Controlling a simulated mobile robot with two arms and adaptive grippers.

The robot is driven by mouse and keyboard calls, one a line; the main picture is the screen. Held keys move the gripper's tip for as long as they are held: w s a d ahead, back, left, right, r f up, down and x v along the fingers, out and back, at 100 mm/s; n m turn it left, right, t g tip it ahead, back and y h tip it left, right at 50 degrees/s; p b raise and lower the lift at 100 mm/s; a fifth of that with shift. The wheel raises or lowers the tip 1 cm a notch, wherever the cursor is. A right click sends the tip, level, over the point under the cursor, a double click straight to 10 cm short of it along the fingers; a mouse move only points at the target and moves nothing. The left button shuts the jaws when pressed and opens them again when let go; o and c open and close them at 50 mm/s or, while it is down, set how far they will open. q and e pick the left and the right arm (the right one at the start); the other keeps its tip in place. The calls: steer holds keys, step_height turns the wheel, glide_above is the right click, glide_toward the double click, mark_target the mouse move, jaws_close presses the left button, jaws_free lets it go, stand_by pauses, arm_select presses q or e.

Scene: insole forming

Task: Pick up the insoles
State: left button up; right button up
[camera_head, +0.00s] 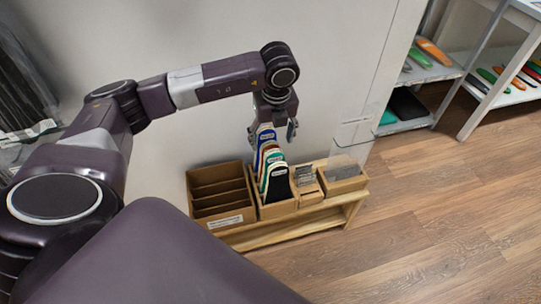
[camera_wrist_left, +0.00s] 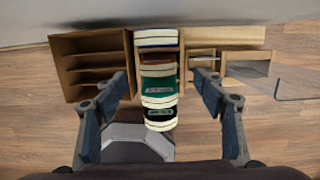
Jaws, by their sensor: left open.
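Several insoles (camera_head: 278,187) stand upright in a wooden box on a low wooden bench; black, green, red-edged and blue ones show. My left gripper (camera_head: 273,133) is above the rear of this row, pointing down, with its fingers apart. In the left wrist view the insoles (camera_wrist_left: 157,88) lie between the two open fingers of the left gripper (camera_wrist_left: 163,82), and nothing is visibly held. Whether a finger touches the rearmost blue insole cannot be told. My right gripper is not in view.
An empty slotted wooden box (camera_head: 218,190) stands left of the insoles. Small card holders (camera_head: 307,185) and a clear upright panel (camera_head: 350,145) stand to the right. The wall is close behind the bench (camera_head: 285,232). Shelves (camera_head: 433,72) with more insoles stand at the upper right.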

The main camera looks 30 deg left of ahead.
mark_target(270, 144)
arm_select(q)
steer(key=f, duration=0.4)
steer(key=a+f+b, duration=0.1)
steer(key=f, duration=0.1)
steer(key=shift+w, duration=0.3)
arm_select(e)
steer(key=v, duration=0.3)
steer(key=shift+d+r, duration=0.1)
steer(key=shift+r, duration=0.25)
arm_select(q)
steer(key=shift+c, duration=0.4)
steer(key=c, duration=1.5)
steer(key=shift+o, duration=0.2)
steer(key=shift+r, duration=0.15)
